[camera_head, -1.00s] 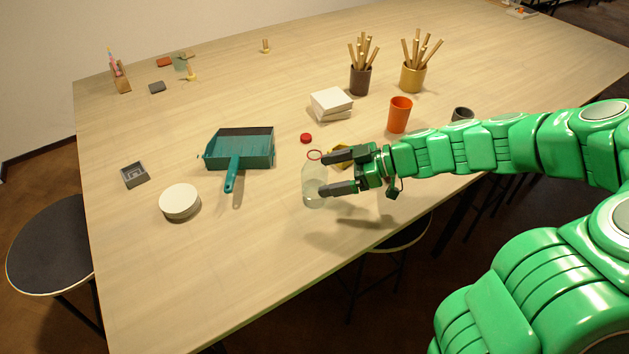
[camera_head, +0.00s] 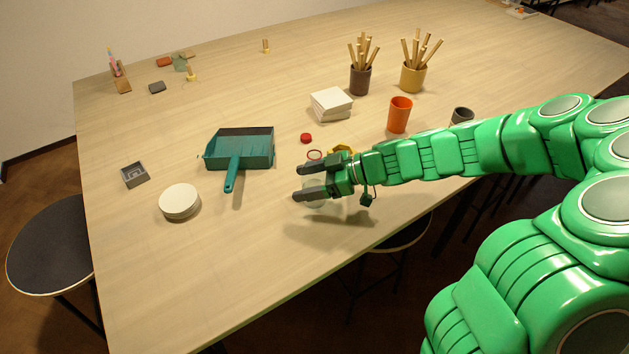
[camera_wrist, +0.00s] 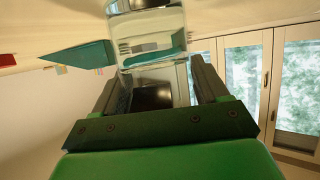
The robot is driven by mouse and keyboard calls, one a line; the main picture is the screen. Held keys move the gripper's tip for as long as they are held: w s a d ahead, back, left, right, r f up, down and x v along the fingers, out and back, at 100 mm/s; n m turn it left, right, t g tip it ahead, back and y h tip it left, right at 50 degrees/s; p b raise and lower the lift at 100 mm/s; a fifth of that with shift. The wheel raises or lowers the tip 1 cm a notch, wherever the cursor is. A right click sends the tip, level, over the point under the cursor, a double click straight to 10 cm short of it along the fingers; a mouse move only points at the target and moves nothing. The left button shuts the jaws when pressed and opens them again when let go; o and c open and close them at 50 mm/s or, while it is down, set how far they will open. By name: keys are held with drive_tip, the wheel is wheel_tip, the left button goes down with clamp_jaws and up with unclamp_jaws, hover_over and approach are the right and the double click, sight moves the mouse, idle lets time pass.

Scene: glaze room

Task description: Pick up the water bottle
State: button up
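In the wrist view the clear bottle (camera_wrist: 146,28) is ahead, between the lines of the two spread fingers (camera_wrist: 160,70). I cannot tell whether either finger touches it.
A teal dustpan (camera_head: 240,145) and a white round disc stack (camera_head: 180,201) lie to the left. The front table is clear.

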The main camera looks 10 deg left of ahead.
sight(303, 172)
drive_tip(key=c, duration=0.8)
drive_tip(key=shift+r, duration=0.2)
drive_tip(key=shift+r, duration=1.2)
drive_tip(key=shift+d+r, duration=0.1)
drive_tip(key=shift+r, duration=0.25)
drive_tip(key=s+d+r, duration=0.6)
drive_tip(key=s+r, duration=0.3)
drive_tip(key=s, duration=0.2)
drive_tip(key=shift+s+d+r, duration=0.2)
drive_tip(key=shift+s+d, duration=0.15)
drive_tip(key=shift+d, duration=0.05)
